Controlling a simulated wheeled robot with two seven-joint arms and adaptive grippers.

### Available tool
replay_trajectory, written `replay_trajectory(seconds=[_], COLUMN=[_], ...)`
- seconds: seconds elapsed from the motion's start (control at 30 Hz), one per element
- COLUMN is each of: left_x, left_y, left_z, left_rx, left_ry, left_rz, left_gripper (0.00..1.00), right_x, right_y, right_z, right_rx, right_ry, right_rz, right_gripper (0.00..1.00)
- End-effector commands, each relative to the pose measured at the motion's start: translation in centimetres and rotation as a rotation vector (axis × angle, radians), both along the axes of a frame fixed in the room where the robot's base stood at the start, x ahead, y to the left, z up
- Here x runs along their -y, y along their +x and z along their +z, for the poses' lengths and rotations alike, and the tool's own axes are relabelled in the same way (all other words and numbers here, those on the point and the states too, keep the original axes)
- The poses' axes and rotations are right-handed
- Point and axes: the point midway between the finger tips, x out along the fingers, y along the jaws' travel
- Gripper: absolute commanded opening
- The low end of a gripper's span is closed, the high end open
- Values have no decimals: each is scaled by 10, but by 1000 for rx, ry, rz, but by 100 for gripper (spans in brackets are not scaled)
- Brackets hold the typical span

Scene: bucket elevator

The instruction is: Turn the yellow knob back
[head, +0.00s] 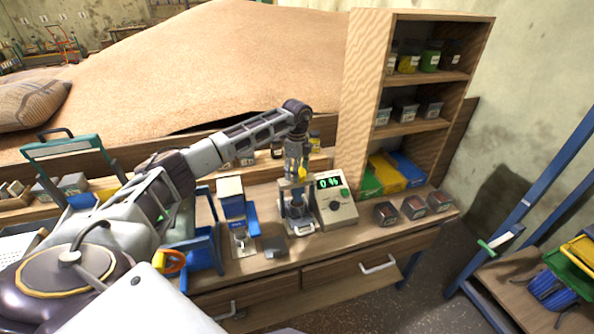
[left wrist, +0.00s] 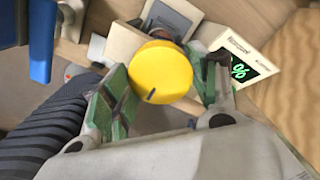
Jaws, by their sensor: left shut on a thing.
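The yellow knob (left wrist: 160,72) is a round cap with a dark mark near its lower edge, in the middle of the left wrist view. My left gripper (left wrist: 165,92) is shut on it, with a green-padded finger on each side. In the head view, my left gripper (head: 299,172) points down over the bench, with a small part of the yellow knob (head: 302,173) showing at its fingertips. The rest of the knob is hidden there by the gripper. My right gripper is in neither view.
A meter box (head: 336,204) with a green 0 % display stands just right of the knob's device. A blue-and-white device (head: 231,190) stands to the left. Dark-topped boxes (head: 413,207) line the bench at right. A wooden shelf (head: 362,95) rises behind.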

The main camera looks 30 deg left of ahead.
Motion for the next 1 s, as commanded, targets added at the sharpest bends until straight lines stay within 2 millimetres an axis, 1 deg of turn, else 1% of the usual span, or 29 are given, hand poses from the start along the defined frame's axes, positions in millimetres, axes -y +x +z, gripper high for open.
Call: replay_trajectory(seconds=[0.17,0.2,0.33,0.57,0.77,0.87,1.0], left_x=[-1,-1,0,0,0,0,0], left_y=[1,1,1,0,0,0,1], left_z=[2,2,1,0,2,6,17], left_rx=[4,4,3,2,1,2,4], left_ry=[-1,-1,-1,-1,-1,-1,-1], left_rz=[3,2,1,0,-1,-1,-1], left_gripper=[36,64,80,81,81,81,81], right_x=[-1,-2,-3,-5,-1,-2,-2], right_y=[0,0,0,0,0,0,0], right_z=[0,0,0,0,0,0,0], right_rx=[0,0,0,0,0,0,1], right_ry=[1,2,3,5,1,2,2], right_rz=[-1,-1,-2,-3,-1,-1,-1], right_gripper=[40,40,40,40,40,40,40])
